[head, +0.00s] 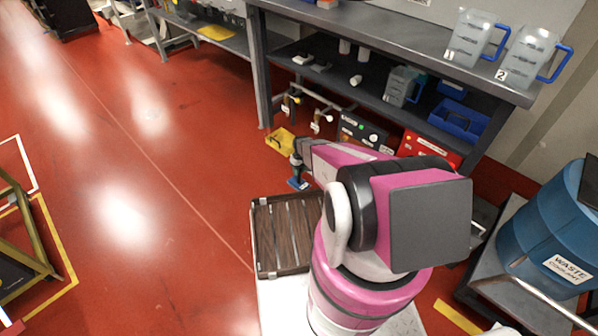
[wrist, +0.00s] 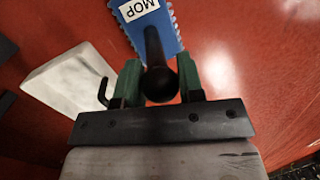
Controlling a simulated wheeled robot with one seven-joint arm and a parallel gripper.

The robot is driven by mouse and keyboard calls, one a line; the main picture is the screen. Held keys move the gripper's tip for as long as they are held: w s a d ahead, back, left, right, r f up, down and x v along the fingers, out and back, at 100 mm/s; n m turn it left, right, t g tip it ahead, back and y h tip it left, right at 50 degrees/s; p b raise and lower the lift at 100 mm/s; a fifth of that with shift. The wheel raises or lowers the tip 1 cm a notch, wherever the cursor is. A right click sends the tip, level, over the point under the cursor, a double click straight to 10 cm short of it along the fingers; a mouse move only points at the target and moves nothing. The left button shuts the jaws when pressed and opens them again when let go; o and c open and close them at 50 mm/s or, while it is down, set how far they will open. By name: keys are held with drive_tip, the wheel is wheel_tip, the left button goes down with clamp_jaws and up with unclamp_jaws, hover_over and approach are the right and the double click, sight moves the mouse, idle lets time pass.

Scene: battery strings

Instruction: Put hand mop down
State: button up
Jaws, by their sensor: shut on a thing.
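The hand mop shows in the wrist view as a blue pad with a scalloped edge and a "MOP" label (wrist: 172,30) and a black handle (wrist: 158,50). My gripper (wrist: 160,84) has its green fingers shut on the handle, one on each side. In the head view the blue mop pad (head: 298,184) hangs below my gripper (head: 296,160), pad downward, over the red floor. I cannot tell whether the pad touches the floor. My arm hides part of the gripper in the head view.
A yellow tray (head: 280,140) lies on the floor just beyond the mop. A grey workbench (head: 400,50) with jugs and a loaded lower shelf stands behind. A dark slatted tray (head: 260,245) is nearer me. A waste coolant drum (head: 545,225) stands right. Red floor is open left.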

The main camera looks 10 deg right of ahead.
drive_tip(key=shift+f, duration=0.25)
drive_tip(key=o, duration=0.9)
wheel_tip(320, 180, up, 12)
drive_tip(key=w+d, duration=0.1)
drive_tip(key=w, duration=0.1)
drive_tip(key=s+r+m, duration=0.1)
drive_tip(key=s+r, duration=0.6)
drive_tip(key=r, duration=0.3)
drive_tip(key=s+r+m+t, duration=0.1)
drive_tip(key=s+r+m, duration=0.1)
drive_tip(key=s+r, duration=0.6)
drive_tip(key=s+a+r+m+h, duration=0.1)
drive_tip(key=s+r+m, duration=0.1)
drive_tip(key=s+r, duration=0.6)
wheel_tip(320, 180, up, 6)
drive_tip(key=shift+r+t, duration=0.1)
drive_tip(key=shift+t, duration=0.3)
drive_tip(key=shift+s, duration=0.1)
